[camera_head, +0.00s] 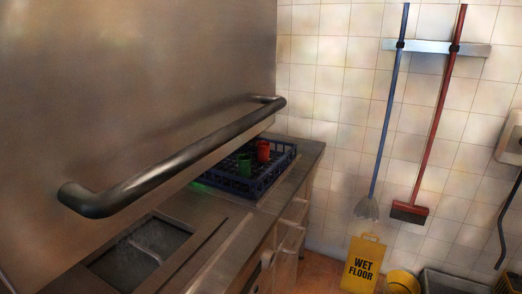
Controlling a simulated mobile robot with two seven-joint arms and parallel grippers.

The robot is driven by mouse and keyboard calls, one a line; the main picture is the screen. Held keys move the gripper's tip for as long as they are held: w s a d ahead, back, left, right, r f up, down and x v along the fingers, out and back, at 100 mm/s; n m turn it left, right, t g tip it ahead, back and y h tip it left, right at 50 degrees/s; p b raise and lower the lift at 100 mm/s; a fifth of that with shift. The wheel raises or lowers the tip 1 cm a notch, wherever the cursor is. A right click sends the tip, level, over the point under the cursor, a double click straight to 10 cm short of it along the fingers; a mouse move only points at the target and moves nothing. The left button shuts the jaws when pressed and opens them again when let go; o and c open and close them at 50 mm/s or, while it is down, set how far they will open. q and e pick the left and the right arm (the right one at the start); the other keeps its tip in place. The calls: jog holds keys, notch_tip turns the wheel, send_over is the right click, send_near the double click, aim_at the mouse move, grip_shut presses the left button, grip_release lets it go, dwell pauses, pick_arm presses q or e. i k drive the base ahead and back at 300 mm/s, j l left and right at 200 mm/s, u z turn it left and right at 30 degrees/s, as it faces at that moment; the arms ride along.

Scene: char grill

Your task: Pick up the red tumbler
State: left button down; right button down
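A red tumbler (263,151) stands in a dark blue crate (262,188) on the metal counter, in the middle of the head view. A green tumbler (244,165) stands in the same crate, just to the left of and nearer than the red one. Both look upright; their lower parts are partly hidden by the crate's walls. Neither of my grippers shows in the head view.
A large metal panel with a thick dark bar handle (180,160) fills the upper left, above the counter (225,215). A sunken basin (140,250) is at the lower left. A yellow wet floor sign (362,265) and a bucket (402,281) stand on the floor.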

aim_at(263, 147)
jog(key=l, duration=0.45)
jog(key=k+l, duration=0.1)
jog(key=l, duration=0.35)
jog(key=i+l, duration=0.15)
jog(key=l, duration=0.3)
jog(key=i+l+u, duration=0.15)
jog(key=l, duration=0.25)
jog(key=i+l+u, duration=0.1)
jog(key=i+l, duration=0.55)
jog(key=l, duration=0.15)
jog(key=i+l, duration=0.15)
jog(key=i, duration=0.2)
jog(key=i+l, duration=0.2)
jog(key=i, duration=0.15)
jog(key=i+l+u, duration=0.1)
jog(key=i, duration=0.3)
